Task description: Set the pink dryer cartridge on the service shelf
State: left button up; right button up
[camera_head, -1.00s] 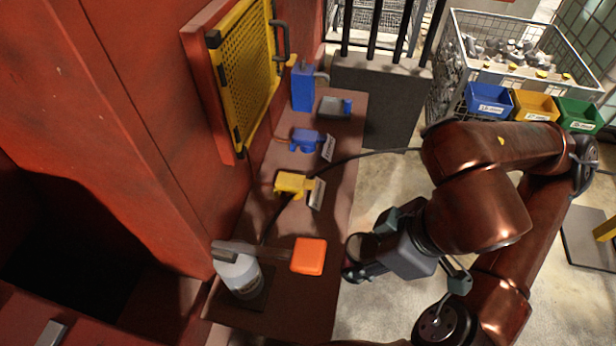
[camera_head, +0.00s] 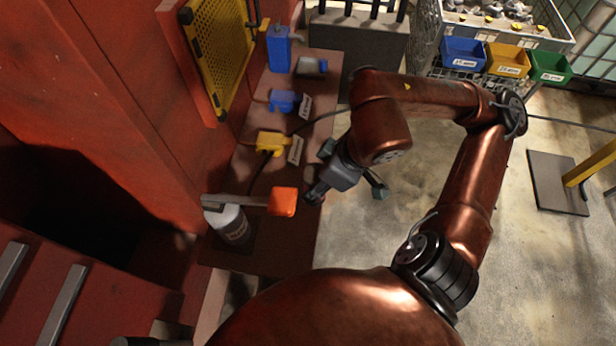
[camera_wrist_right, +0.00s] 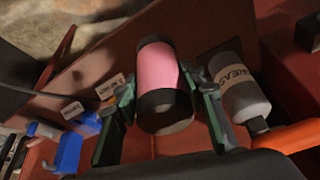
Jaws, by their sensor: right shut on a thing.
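The pink dryer cartridge (camera_wrist_right: 156,71), a pink cylinder with dark ends, is between the fingers of my right gripper in the right wrist view (camera_wrist_right: 165,103), which is shut on it. In the head view my right gripper (camera_head: 318,186) is at the shelf's right edge, beside the orange block; the cartridge is hidden there. The brown service shelf (camera_head: 285,248) runs along the red wall and also shows behind the cartridge in the wrist view (camera_wrist_right: 93,68). I cannot tell whether the cartridge touches the shelf. My left gripper is not in view.
On the shelf are an orange-headed mallet (camera_head: 282,201), a grey-white bottle (camera_head: 230,225), a yellow tool (camera_head: 270,142), a blue tool (camera_head: 284,100) and a blue can (camera_head: 278,48). Labels stand beside the tools. Blue, yellow and green bins are at the back right.

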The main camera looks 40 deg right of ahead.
jog(key=shift+w+p, duration=0.1)
jog(key=shift+p, duration=0.55)
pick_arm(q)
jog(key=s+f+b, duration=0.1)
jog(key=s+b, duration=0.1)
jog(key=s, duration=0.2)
pick_arm(e)
jog(key=w+f, duration=0.2)
jog(key=f, duration=0.1)
jog(key=w+d+f+b, duration=0.1)
jog(key=w+f, duration=0.1)
jog(key=f, duration=0.1)
jog(key=w+d+f, duration=0.1)
jog(key=w+f, duration=0.2)
jog(key=f, duration=0.1)
jog(key=shift+f, duration=0.1)
pick_arm(q)
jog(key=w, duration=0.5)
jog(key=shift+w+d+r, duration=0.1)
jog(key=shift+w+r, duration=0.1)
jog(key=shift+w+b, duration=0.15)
jog(key=shift+b, duration=0.15)
pick_arm(e)
jog(key=shift+f, duration=0.15)
jog(key=o, duration=0.9)
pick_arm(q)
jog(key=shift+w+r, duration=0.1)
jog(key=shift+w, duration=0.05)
pick_arm(e)
jog(key=o, duration=0.4)
